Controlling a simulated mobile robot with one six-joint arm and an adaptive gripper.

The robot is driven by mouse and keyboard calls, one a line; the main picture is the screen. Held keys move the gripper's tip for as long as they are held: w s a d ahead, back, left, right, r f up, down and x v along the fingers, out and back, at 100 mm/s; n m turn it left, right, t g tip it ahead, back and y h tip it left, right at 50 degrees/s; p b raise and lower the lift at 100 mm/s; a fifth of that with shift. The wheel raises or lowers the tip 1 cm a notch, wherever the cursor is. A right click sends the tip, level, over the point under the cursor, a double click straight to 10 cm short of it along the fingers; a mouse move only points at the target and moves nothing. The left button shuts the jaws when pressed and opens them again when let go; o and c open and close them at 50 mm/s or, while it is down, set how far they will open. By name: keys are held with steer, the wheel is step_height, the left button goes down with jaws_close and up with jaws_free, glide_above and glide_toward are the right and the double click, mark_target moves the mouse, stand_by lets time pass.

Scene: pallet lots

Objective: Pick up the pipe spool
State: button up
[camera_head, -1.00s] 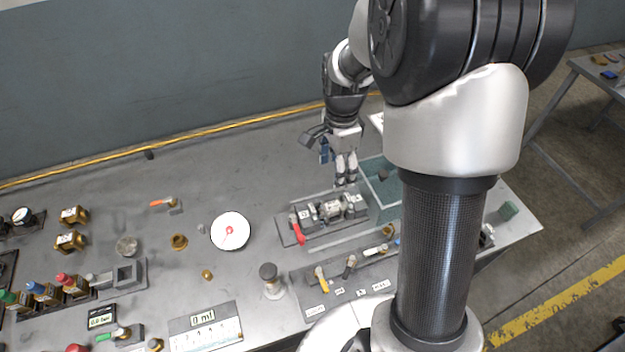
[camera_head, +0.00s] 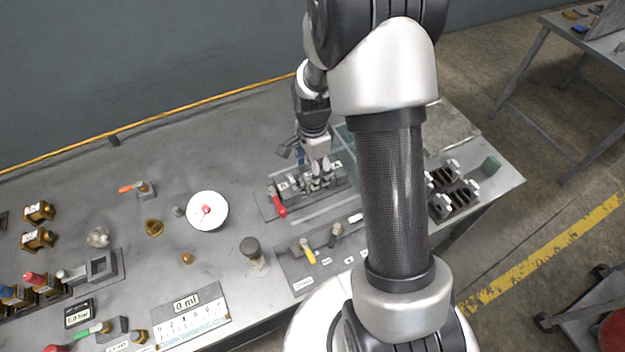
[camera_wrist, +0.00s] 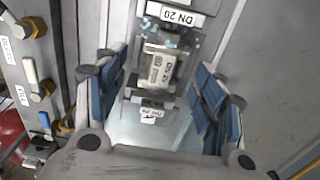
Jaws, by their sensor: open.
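A silver block-like piece with a printed label (camera_wrist: 160,68), which looks like the pipe spool, lies in a rack between my fingers in the wrist view. A "DN 20" label (camera_wrist: 175,14) sits above it and another small label is below it. My gripper (camera_wrist: 160,82) is open, with blue-padded fingers on both sides of the piece. I cannot tell whether they touch it. In the head view my gripper (camera_head: 320,182) is down at the right part of the rack (camera_head: 262,204), and its fingers partly hide the silver parts there.
A red-handled valve (camera_head: 279,205) is at the rack's left end. A clear-walled bin is behind my arm. Black blocks (camera_head: 440,204) are at the right.

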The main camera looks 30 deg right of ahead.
step_height(320, 180, down, 4)
steer(key=shift+r+b, duration=0.25)
steer(key=shift+b, duration=0.2)
steer(key=shift+r, duration=0.1)
steer(key=c, duration=1.5)
